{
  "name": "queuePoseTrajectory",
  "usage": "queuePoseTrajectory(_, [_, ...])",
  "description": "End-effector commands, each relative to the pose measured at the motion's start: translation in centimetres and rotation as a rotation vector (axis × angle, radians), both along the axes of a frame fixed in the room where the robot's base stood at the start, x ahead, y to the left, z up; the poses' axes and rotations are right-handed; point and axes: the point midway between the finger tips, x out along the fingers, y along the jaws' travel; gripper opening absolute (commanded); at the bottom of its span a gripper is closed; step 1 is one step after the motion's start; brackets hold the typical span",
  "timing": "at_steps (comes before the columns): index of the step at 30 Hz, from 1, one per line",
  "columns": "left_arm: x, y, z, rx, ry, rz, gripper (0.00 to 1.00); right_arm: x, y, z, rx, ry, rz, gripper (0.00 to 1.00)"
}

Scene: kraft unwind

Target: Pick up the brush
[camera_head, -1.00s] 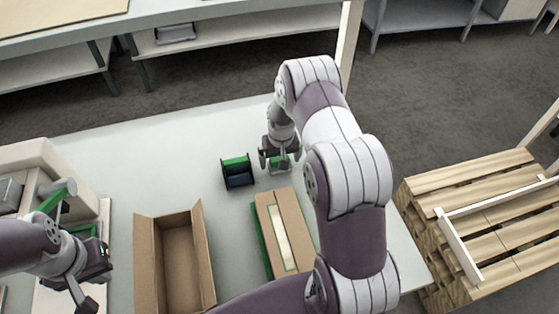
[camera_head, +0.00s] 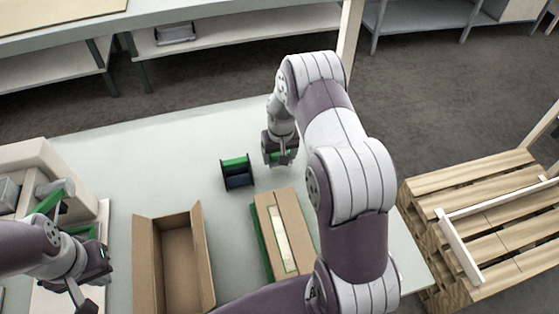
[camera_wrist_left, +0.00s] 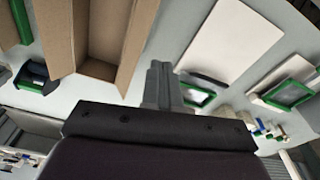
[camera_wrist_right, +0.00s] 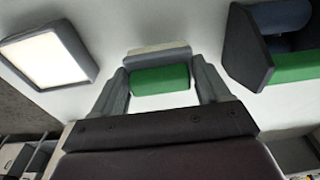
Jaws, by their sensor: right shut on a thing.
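The brush is a small block with a green top and a pale grey edge; it shows in the right wrist view (camera_wrist_right: 160,80) between the two fingers of my right gripper (camera_wrist_right: 160,88). In the head view a bit of the green brush (camera_head: 287,154) shows at the tips of the right gripper (camera_head: 279,157), low over the table. My right gripper is shut on the brush. My left gripper (camera_head: 82,296) is at the lower left of the head view, far from the brush. In the left wrist view its fingers (camera_wrist_left: 162,84) are together with nothing seen between them.
A green and dark holder (camera_head: 237,172) stands just left of the brush. An open cardboard box (camera_head: 143,262) and a flat cardboard piece on green (camera_head: 292,222) lie nearer. A white-faced block (camera_wrist_right: 50,55) is beside the right gripper. A wooden pallet (camera_head: 480,215) is at right.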

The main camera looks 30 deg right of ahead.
Motion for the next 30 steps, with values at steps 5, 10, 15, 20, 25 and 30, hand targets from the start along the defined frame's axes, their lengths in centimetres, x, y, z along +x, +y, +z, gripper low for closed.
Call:
queuePoseTrajectory(5, [0.0,0.0,-1.3,0.000,0.000,0.000,0.00,-2.2,-1.2,2.6,0.000,-0.003,-0.004,0.39])
queuePoseTrajectory(10, [0.0,0.0,-2.2,0.000,0.000,0.000,0.00,-5.8,-3.1,5.0,-0.001,-0.004,-0.004,0.39])
queuePoseTrajectory(15, [0.0,0.0,-2.8,0.000,0.000,0.000,0.00,-8.9,-4.7,7.1,-0.001,-0.002,-0.004,0.39])
queuePoseTrajectory(20, [0.0,0.0,-3.0,0.000,0.000,0.000,0.00,-10.2,-5.4,8.1,-0.001,-0.002,0.000,0.39])
queuePoseTrajectory(25, [0.0,0.0,-3.0,0.000,0.000,0.000,0.00,-10.4,-5.4,8.3,0.000,-0.001,0.001,0.39])
queuePoseTrajectory(30, [0.0,0.0,-3.0,0.000,0.000,0.000,0.00,-10.3,-5.4,8.3,0.000,-0.001,0.000,0.56])
